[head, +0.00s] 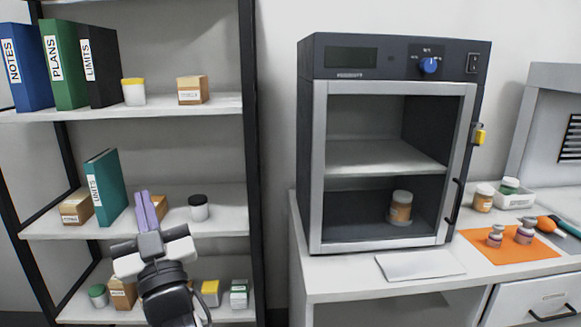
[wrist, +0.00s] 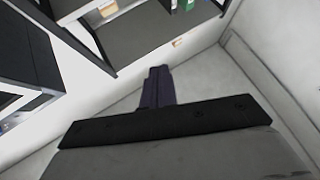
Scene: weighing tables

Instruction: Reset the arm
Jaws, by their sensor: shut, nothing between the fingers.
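My gripper (head: 147,208) is at the lower left of the head view, with its purple fingers together and pointing up. It appears in front of the shelf unit, overlapping a small cardboard box on the middle shelf. In the wrist view the dark fingers (wrist: 158,86) are pressed together with nothing between them. Behind them are a pale wall and floor, and part of a dark-framed shelf (wrist: 150,35) at the top. My arm (head: 168,290) reaches up from the bottom edge of the head view.
The shelf unit (head: 249,150) holds binders, boxes and jars. To the right, a cabinet (head: 312,150) with a jar (head: 401,207) inside stands on a white table (head: 340,282). An orange mat (head: 508,250) holds small jars. A white pad (head: 420,264) lies in front of the cabinet.

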